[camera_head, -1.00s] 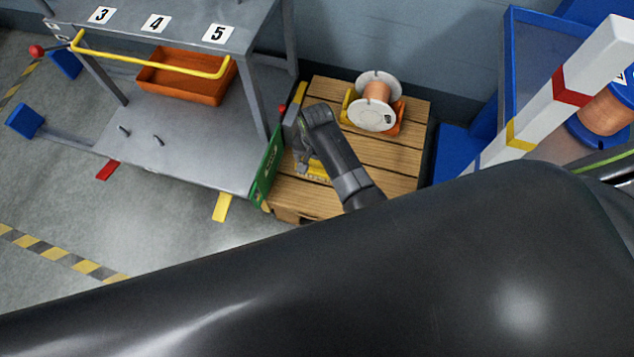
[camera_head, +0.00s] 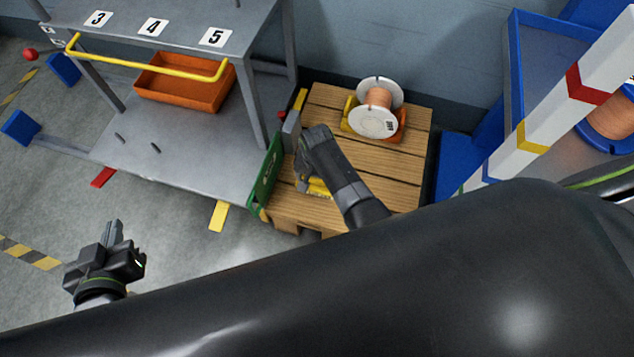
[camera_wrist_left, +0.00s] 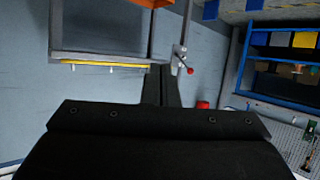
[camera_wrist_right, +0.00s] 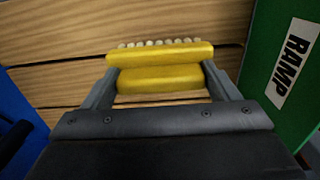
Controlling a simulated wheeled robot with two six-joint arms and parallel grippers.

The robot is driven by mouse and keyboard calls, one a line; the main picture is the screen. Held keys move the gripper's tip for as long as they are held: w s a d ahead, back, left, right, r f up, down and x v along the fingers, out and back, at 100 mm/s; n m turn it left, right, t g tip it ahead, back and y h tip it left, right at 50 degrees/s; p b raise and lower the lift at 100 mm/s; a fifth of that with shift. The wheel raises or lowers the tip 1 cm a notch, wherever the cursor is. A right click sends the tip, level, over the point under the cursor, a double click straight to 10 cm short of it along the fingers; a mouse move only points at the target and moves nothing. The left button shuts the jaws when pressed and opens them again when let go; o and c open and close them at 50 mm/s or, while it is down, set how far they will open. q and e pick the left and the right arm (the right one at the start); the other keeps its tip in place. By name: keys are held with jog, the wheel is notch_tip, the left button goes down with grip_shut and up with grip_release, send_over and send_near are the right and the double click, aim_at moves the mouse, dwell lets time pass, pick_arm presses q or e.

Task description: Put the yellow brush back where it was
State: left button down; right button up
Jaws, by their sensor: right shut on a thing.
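The yellow brush (camera_wrist_right: 160,78) is between the two fingers of my right gripper (camera_wrist_right: 162,88), its pale bristles on the far side. In the head view, part of the brush (camera_head: 319,188) shows low over the wooden pallet (camera_head: 395,165), beside my right gripper (camera_head: 303,184), whose wrist hides the rest. I cannot tell whether the brush touches the boards. My left gripper (camera_head: 114,234) is over the floor at lower left. In the left wrist view its fingers (camera_wrist_left: 161,84) are together with nothing between them.
A green board (camera_head: 265,176) marked RAMP stands at the pallet's left edge. A white spool (camera_head: 373,121) with copper wire rests at the pallet's back. A grey workbench (camera_head: 185,150) with an orange bin (camera_head: 187,85) is at left. A striped post (camera_head: 550,115) is at right.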

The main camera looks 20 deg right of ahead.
aim_at(317, 184)
notch_tip(317, 184, down, 3)
jog(key=shift+b, duration=0.75)
pick_arm(q)
notch_tip(317, 184, up, 11)
jog(key=w+m+t, duration=0.1)
jog(key=w+t, duration=0.1)
jog(key=t, duration=0.5)
jog(key=shift+w+a+r+y, duration=0.15)
jog(key=shift+w+y, duration=0.1)
jog(key=shift+y, duration=0.15)
pick_arm(e)
jog(key=shift+f, duration=0.1)
jog(key=o, duration=0.8)
jog(key=shift+f, duration=0.1)
pick_arm(q)
jog(key=shift+r+t, duration=0.4)
